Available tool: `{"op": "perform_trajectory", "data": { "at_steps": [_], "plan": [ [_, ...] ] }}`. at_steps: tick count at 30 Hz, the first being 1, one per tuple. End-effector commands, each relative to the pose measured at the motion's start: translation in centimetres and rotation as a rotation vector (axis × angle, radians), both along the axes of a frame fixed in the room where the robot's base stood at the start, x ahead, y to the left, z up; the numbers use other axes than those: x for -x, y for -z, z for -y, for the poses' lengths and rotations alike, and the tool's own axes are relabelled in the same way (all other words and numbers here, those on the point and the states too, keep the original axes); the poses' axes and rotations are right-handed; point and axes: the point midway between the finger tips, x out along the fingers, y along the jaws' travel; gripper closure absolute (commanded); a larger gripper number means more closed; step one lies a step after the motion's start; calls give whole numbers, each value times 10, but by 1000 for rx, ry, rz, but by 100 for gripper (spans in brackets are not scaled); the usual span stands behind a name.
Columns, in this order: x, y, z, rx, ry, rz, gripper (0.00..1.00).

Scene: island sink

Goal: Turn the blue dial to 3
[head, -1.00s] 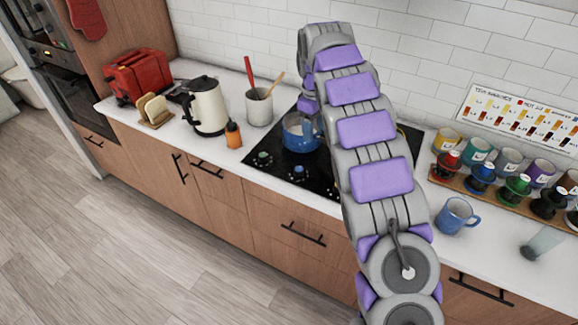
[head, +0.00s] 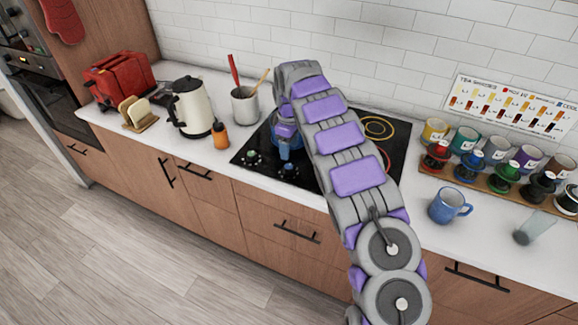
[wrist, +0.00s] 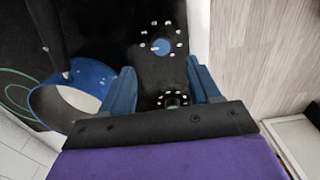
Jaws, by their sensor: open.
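The blue dial (wrist: 162,46) sits on the black cooktop with white marks around it; they are too small to read. In the wrist view it lies just beyond my fingertips. In the head view the blue dial (head: 290,169) is at the cooktop's front edge, just below my gripper (head: 288,150). My gripper (wrist: 163,78) is open and empty, its two blue fingers pointing toward the cooktop. The green dial (wrist: 173,100) shows between the fingers in the wrist view; it also shows in the head view (head: 251,156).
A blue pot (wrist: 70,92) stands on the cooktop (head: 395,150) close beside my left finger. A kettle (head: 191,107), an orange bottle (head: 220,136) and a utensil crock (head: 245,106) stand to the left. A blue mug (head: 448,207) and a rack of mugs stand right.

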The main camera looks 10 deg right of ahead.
Motion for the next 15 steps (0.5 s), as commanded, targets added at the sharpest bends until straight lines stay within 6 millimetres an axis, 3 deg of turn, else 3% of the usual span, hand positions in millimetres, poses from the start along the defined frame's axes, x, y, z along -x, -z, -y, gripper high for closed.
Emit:
{"op": "perform_trajectory", "data": {
  "at_steps": [6,15],
  "plan": [
    [1,46,0,0,-1,-6,38],
    [1,80,0,0,-1,-2,38]
  ]
}}
